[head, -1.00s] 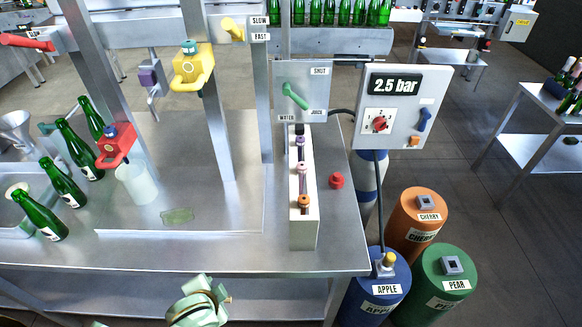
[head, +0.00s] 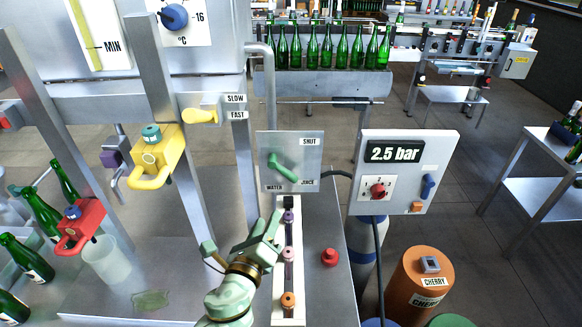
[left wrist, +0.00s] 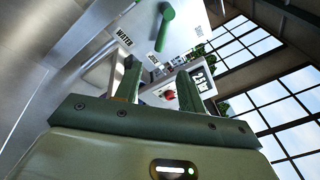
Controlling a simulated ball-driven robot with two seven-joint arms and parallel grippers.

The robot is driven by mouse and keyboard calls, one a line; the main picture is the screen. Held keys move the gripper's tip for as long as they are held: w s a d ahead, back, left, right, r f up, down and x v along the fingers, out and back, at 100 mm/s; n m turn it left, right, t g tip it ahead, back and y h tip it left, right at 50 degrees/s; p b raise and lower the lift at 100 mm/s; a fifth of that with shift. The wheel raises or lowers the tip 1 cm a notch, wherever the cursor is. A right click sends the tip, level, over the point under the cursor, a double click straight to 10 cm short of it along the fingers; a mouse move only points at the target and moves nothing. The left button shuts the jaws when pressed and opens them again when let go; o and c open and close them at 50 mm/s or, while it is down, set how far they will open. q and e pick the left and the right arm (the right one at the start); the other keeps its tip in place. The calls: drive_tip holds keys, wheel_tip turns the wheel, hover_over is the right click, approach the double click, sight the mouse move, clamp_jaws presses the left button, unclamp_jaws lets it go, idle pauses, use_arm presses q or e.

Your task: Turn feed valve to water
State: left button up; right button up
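The feed valve is a green handle (head: 284,168) on a grey square panel (head: 313,160) marked SHUT at top right, WATER at bottom left and JUICE at bottom right. In the head view the handle slants from upper left to lower right, its lower end nearer JUICE than WATER. My left gripper (head: 265,227) is below the panel, apart from the handle. In the left wrist view the gripper (left wrist: 158,88) has its fingers apart with nothing between them, and the green handle (left wrist: 164,28) shows beyond them. My right gripper is not in view.
A white rack (head: 288,317) with several coloured knobs stands below the panel, close by my left gripper. A pressure box (head: 445,150) reading 2.5 bar is to the right. A red button (head: 329,257) is on the bench. A yellow clamp (head: 158,160) hangs at left.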

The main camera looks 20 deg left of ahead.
use_arm(q)
approach(287, 177)
drive_tip(key=w, duration=0.8)
drive_tip(key=shift+b, duration=0.35)
drive_tip(key=shift+w+a, duration=0.1)
drive_tip(key=shift+w, duration=0.55)
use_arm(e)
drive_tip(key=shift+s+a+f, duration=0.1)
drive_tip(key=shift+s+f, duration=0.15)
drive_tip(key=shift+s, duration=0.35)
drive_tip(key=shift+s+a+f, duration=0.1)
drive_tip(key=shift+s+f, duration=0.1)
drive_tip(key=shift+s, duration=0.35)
use_arm(q)
clamp_jaws()
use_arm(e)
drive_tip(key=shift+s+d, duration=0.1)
